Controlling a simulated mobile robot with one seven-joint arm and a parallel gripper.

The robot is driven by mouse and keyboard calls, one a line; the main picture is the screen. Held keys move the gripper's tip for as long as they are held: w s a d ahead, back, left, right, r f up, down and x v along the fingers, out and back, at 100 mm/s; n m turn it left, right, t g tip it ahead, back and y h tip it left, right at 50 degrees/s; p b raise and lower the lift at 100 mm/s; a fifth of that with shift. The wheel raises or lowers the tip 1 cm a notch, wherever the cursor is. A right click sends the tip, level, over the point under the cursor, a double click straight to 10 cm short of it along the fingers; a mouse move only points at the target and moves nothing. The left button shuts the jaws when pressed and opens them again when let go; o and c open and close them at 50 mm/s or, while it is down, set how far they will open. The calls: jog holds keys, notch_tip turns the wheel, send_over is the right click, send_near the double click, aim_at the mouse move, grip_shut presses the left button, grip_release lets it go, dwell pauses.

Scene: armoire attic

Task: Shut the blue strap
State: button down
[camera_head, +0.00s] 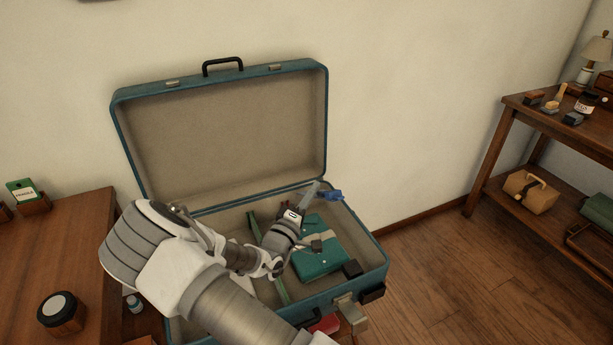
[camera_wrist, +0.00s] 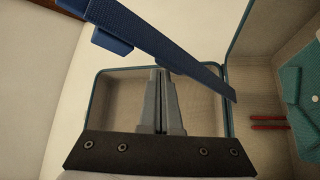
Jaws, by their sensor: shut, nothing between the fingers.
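The blue strap (camera_wrist: 165,45) runs diagonally across the wrist view, with a block-like buckle part (camera_wrist: 112,40) near its upper left end. In the head view a small blue piece of it (camera_head: 331,195) shows just beyond my fingertips, over the right side of the open suitcase (camera_head: 384,262). My gripper (camera_head: 313,187) is shut and empty, reaching over the suitcase. In the wrist view my closed fingers (camera_wrist: 160,75) point toward the strap, which passes across them; I cannot tell if they touch. The rest of the strap is hidden in the head view.
The suitcase lid (camera_head: 225,135) stands open against the wall. Inside lies a teal folded item (camera_head: 318,262) with a pale band. Two red strips (camera_wrist: 268,122) show in the wrist view.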

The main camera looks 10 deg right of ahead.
jog(key=shift+s+d+f+b, duration=0.1)
jog(key=shift+s+f+b, duration=0.15)
jog(key=shift+s+f, duration=0.35)
jog(key=shift+s+d+f+b, duration=0.1)
jog(key=shift+s+f+b, duration=0.2)
jog(key=shift+f, duration=0.55)
jog(key=shift+s+d+f+b, duration=0.1)
jog(key=shift+s+f+b, duration=0.1)
jog(key=shift+s+f, duration=0.45)
jog(key=shift+w+f, duration=0.1)
jog(key=shift+w, duration=0.05)
